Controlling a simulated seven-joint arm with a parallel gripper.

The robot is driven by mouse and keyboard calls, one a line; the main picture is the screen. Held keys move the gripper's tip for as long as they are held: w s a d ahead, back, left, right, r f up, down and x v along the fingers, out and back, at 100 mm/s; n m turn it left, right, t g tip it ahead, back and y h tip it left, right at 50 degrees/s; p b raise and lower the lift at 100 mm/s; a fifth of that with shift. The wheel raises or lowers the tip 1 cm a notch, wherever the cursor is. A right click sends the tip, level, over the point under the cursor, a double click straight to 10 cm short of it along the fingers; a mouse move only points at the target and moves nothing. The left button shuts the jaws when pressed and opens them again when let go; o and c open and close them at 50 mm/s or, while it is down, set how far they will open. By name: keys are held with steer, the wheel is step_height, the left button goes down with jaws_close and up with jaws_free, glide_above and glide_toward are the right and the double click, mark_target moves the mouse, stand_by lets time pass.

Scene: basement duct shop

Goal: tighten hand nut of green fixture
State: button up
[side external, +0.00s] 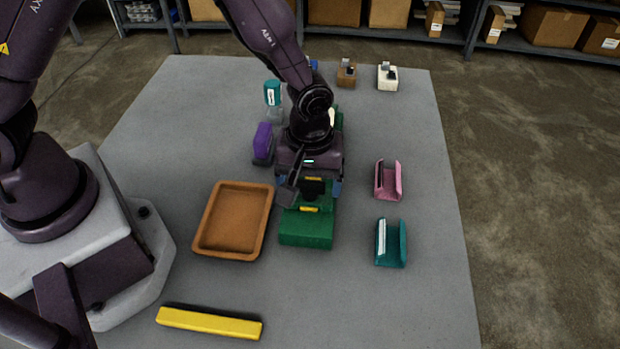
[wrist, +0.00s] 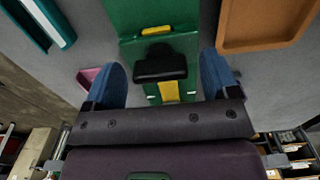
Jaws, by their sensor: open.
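The green fixture (side external: 306,228) stands on the grey table below my gripper, with yellow marks on it. It fills the upper middle of the wrist view (wrist: 130,22). Its black hand nut (wrist: 160,68) lies between my two blue fingers in the wrist view and shows as a dark shape in the side view (side external: 313,187). My gripper (wrist: 164,82) is open, with one finger on each side of the nut and visible gaps to both. Whether the fingertips are level with the nut is unclear. My wrist hides the fixture's far part in the side view.
An orange-brown tray (side external: 208,246) lies left of the fixture, and a purple piece (side external: 263,140) stands behind the tray. Pink (side external: 377,182) and teal (side external: 379,248) holders stand on the right. A yellow bar (side external: 210,322) lies in front.

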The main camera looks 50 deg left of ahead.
steer(key=shift+f, duration=0.1)
steer(key=c, duration=0.9)
steer(key=shift+m, duration=0.4)
steer(key=m, duration=0.3)
steer(key=shift+m, duration=0.4)
steer(key=m, duration=1.3)
steer(key=shift+m, duration=0.3)
